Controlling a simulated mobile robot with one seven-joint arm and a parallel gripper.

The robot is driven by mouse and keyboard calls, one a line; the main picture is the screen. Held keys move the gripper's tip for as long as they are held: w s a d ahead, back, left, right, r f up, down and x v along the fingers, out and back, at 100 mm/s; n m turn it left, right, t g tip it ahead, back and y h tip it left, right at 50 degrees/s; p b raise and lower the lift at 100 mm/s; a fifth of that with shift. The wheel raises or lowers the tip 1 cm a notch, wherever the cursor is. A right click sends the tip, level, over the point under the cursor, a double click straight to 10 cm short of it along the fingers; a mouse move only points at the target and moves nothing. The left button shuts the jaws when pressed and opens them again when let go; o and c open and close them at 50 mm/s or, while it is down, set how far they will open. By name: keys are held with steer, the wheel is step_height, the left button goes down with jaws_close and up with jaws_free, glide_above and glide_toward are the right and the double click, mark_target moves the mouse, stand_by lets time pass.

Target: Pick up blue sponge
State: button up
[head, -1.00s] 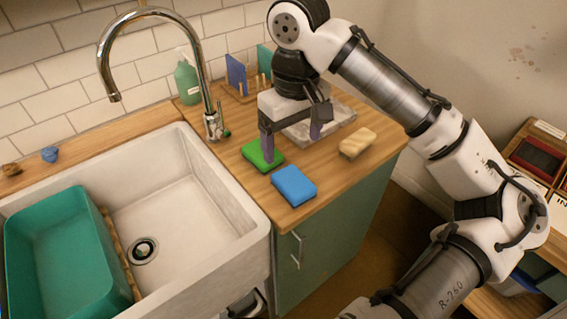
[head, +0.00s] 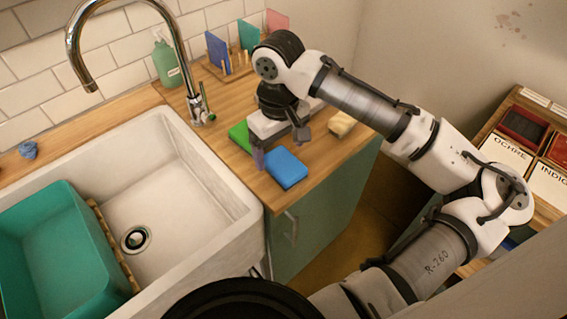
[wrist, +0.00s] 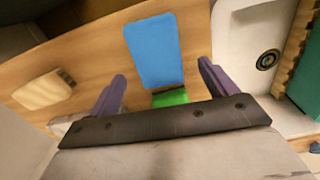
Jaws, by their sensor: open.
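The blue sponge (head: 286,168) lies flat on the wooden counter near its front edge, right of the sink. In the wrist view the blue sponge (wrist: 153,50) lies ahead of the fingers, its near end between their lines. My gripper (head: 280,146) is open and empty, just behind the blue sponge and pointing down. In the wrist view my gripper (wrist: 162,75) shows two purple fingers spread wide. I cannot tell the exact height of the fingertips above the counter.
A green sponge (head: 238,136) lies left of my gripper, partly hidden. A beige sponge (head: 341,124) lies to the right. The white sink (head: 228,195) with a teal tub (head: 50,235) is at left. A faucet (head: 197,100), soap bottle (head: 166,62) and rack (head: 228,70) stand behind.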

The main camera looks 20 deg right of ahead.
mark_target(280, 159)
steer(key=shift+w+f+p, duration=0.1)
steer(key=shift+f+p, duration=0.25)
steer(key=shift+f, duration=1.55)
steer(key=c, duration=1.1)
